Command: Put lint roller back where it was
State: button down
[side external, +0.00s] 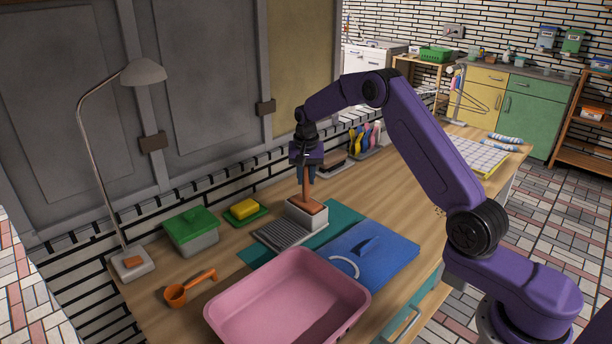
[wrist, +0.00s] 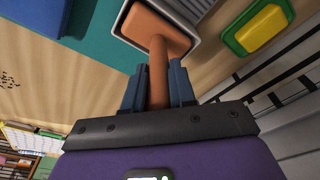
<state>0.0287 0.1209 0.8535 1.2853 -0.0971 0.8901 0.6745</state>
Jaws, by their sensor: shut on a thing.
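The lint roller (side external: 306,188) appears to be the orange-brown tool with a straight handle and a block-like head. My gripper (side external: 305,172) is shut on its handle and holds it upright, head down. The head sits within the rim of a small pale grey holder (side external: 305,220) on the bench. Whether it rests on the holder's floor is hidden. In the wrist view, the handle of the lint roller (wrist: 158,75) is between the two blue-grey fingers of my gripper (wrist: 158,88), and the holder's white rim (wrist: 200,22) shows around part of the head.
A ribbed grey rack (side external: 275,235) lies in front of the holder. A pink tub (side external: 288,300) and blue folder (side external: 375,255) are nearer. A yellow block on a green dish (side external: 244,210), a green-lidded box (side external: 192,230), an orange scoop (side external: 188,287) and a lamp (side external: 100,130) stand left.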

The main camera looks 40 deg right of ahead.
jog(key=shift+f, duration=0.45)
jog(key=c, duration=0.9)
grip_release()
notch_tip(320, 180, up, 13)
jog(key=s+a, duration=0.1)
jog(key=s+a+r+n+y, duration=0.1)
jog(key=s+a+r+n, duration=0.1)
jog(key=s+a+n, duration=1.2)
jog(key=s+f+n, duration=0.1)
jog(key=s+n, duration=0.1)
jog(key=s, duration=0.8)
jog(key=s+f+n, duration=0.2)
jog(key=s+n, duration=0.1)
jog(key=s, duration=0.8)
jog(key=s+f+n+g, duration=0.1)
jog(key=s+n, duration=0.1)
jog(key=s, duration=0.8)
jog(key=shift+s+d+f, duration=0.15)
jog(key=shift+s+d, duration=0.05)
